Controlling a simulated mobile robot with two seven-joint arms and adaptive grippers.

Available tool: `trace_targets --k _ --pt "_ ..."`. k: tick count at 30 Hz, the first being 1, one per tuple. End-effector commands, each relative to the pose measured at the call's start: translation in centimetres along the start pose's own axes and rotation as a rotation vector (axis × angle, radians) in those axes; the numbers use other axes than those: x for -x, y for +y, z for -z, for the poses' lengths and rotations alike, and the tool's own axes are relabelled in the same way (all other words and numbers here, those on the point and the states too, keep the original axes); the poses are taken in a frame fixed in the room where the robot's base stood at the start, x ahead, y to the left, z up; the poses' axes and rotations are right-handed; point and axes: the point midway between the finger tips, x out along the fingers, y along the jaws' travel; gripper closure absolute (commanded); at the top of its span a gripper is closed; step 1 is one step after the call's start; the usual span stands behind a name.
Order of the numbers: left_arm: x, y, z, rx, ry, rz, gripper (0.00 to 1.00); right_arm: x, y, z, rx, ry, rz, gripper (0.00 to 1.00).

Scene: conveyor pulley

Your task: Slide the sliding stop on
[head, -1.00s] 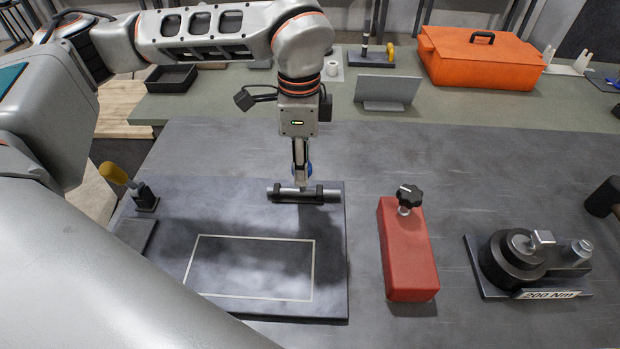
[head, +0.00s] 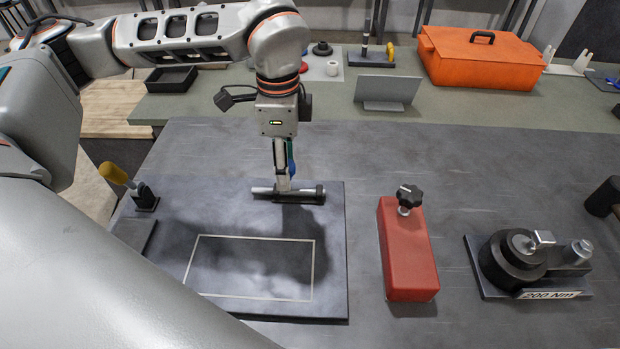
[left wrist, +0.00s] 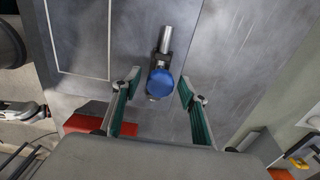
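A short metal rod (head: 262,190) sits in a black holder (head: 305,198) near the back right of the dark plate. In the left wrist view the rod (left wrist: 166,38) shows with a round blue piece (left wrist: 160,82) at its near end; I take this blue piece to belong to the sliding stop, but cannot be sure. My left gripper (head: 284,186) points down over the rod. In the left wrist view its two fingers (left wrist: 159,92) are apart, either side of the blue piece, with gaps showing. Its fingertips partly hide the rod in the head view. My right gripper is out of view.
The dark plate (head: 330,270) carries a white outlined rectangle and a yellow-handled clamp (head: 118,175). A red block (head: 408,255) with a black knob stands to its right, then a 200 Nm device (head: 520,258). An orange case (head: 475,58) stands at the back.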

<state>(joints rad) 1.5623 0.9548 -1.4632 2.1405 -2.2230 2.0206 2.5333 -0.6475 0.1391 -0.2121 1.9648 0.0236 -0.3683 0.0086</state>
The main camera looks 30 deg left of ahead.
Motion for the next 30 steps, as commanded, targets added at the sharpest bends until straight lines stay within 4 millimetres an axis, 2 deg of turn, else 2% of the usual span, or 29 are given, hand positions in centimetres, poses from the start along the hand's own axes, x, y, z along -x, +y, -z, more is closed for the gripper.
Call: trace_targets --k 8,30 --pt "0.7 0.0 0.1 0.0 0.002 0.003 0.57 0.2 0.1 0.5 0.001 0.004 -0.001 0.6" --pt "6.1 -0.1 0.1 0.001 0.002 0.003 0.57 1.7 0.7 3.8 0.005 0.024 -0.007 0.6"
